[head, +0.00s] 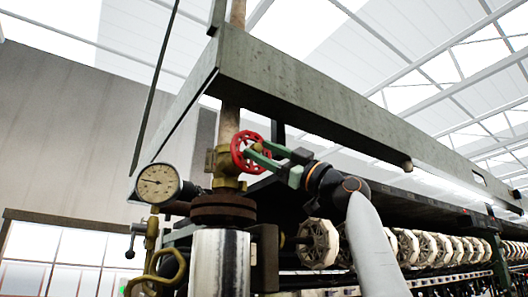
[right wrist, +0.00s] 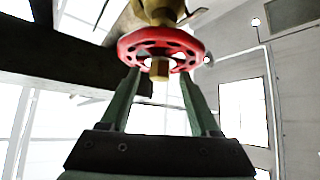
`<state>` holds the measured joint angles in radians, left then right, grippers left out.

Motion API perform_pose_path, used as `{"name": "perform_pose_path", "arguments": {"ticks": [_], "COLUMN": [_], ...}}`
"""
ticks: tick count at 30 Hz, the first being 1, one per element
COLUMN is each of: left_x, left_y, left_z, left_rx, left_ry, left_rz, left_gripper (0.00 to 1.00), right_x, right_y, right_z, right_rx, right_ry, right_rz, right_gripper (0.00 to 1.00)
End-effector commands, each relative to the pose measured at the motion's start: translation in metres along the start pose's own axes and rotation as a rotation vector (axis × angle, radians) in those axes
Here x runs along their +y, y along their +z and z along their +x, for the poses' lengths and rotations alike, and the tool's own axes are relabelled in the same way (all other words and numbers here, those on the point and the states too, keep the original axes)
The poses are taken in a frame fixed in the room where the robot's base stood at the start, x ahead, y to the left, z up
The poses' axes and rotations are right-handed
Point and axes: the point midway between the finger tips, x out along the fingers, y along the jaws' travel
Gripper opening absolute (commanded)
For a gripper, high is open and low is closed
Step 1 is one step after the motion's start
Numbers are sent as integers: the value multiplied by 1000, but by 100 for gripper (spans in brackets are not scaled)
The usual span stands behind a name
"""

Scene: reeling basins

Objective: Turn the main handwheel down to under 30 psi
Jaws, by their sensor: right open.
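The red handwheel (head: 250,151) sits on a brass valve (head: 222,162) on the vertical pipe. A round dial gauge (head: 158,184) is to the left of the valve; its needle points left, and its numbers are too small to read. My right gripper (head: 257,152) is at the handwheel, its green fingers open and reaching to the rim. In the right wrist view the handwheel (right wrist: 160,46) lies ahead, with the fingertips (right wrist: 160,78) on either side of its hub nut; I cannot tell if they touch the rim. My left gripper is not in view.
A long grey beam (head: 310,100) runs overhead, just above the valve. A dark flange (head: 222,209) and a shiny metal cylinder (head: 220,262) stand below the valve. A row of pale reels (head: 318,243) runs off to the right. Brass piping (head: 152,250) is at lower left.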

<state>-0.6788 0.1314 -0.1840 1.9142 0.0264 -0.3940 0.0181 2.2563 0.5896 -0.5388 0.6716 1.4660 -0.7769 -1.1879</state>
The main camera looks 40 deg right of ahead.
Motion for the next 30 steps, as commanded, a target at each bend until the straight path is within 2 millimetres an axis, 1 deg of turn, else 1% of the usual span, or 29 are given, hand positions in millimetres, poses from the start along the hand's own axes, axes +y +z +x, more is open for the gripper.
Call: {"name": "perform_pose_path", "arguments": {"ticks": [5,12,15,18,23,30], "left_x": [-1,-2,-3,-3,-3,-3], "left_y": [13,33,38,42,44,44], "left_z": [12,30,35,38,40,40], "left_rx": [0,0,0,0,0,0], "left_ry": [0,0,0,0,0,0], "left_rz": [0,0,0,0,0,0], "left_gripper": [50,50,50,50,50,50], "right_x": [-2,-2,-2,-1,-1,0], "right_y": [4,4,3,2,1,0], "right_z": [-25,-78,-97,-111,-122,-124], "right_rx": [0,0,0,0,0,0], "right_ry": [2,3,3,2,1,1], "right_rz": [-3,-4,-2,-2,0,0], "right_gripper": [62,62,62,62,62,62]}}
